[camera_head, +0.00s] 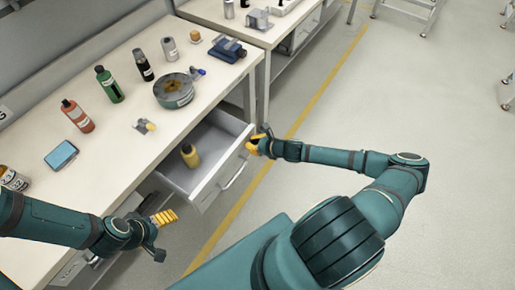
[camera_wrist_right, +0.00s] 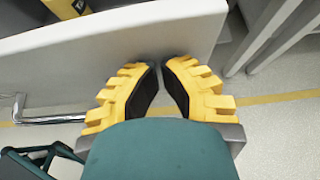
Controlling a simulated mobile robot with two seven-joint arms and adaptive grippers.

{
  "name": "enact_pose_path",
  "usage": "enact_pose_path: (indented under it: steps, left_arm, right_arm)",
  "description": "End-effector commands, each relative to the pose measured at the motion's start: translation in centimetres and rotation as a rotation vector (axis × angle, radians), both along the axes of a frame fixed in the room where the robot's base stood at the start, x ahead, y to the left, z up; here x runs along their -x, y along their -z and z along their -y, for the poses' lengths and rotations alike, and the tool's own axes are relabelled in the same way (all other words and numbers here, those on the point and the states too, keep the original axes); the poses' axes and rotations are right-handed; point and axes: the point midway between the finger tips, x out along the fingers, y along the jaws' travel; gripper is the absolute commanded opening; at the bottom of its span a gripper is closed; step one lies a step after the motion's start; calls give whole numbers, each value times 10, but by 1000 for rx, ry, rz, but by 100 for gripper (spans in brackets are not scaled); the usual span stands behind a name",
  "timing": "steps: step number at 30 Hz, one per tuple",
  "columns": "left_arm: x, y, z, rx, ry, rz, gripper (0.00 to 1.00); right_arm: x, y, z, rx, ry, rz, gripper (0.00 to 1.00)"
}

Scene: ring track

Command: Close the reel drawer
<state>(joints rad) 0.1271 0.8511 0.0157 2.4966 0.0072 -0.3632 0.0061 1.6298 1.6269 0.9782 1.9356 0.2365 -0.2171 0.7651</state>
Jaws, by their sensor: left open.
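The reel drawer (camera_head: 222,175) is pulled out from under the white bench. The drawer handle (camera_wrist_right: 50,118) shows left of the fingers. My left gripper (camera_head: 165,217) is open and empty, near the drawer's near side.
The floor right of the drawer is clear apart from my right arm.

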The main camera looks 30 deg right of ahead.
Motion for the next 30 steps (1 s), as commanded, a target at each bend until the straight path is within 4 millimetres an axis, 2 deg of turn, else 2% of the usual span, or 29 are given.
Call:
enact_pose_path:
  steps: [1,9,18,24,30]
  left_arm:
    - [0,1,0,0,0,-1,81]
    - [2,6,0,0,3,-4,81]
    - [6,18,1,2,9,-12,81]
    - [8,24,1,4,13,-17,81]
    - [9,27,1,4,15,-20,81]
  right_arm:
    - [-13,0,-3,2,-4,3,0]
    - [-79,0,-26,1,-6,4,0]
    - [-141,1,-51,2,-4,3,0]
    - [-165,1,-60,2,-2,2,0]
    - [-176,0,-64,1,-1,2,0]
